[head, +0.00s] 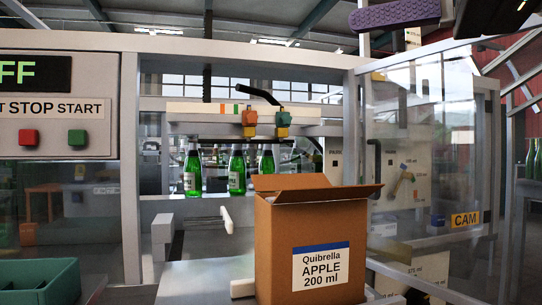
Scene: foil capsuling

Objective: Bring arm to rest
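No part that I can make out as my gripper shows in the head view, so its state and whatever it may hold are hidden. An open cardboard box (315,235) labelled "Quibrella APPLE 200 ml" stands upright in front of the machine. Its flaps are spread and its inside is mostly hidden.
A panel (55,105) with a red and a green button is at left. A green bin (40,281) sits at lower left. Clear guard panels (425,150) stand at right. A purple textured bar (395,14) hangs at upper right. Orange and green levers (265,122) sit above the bottles.

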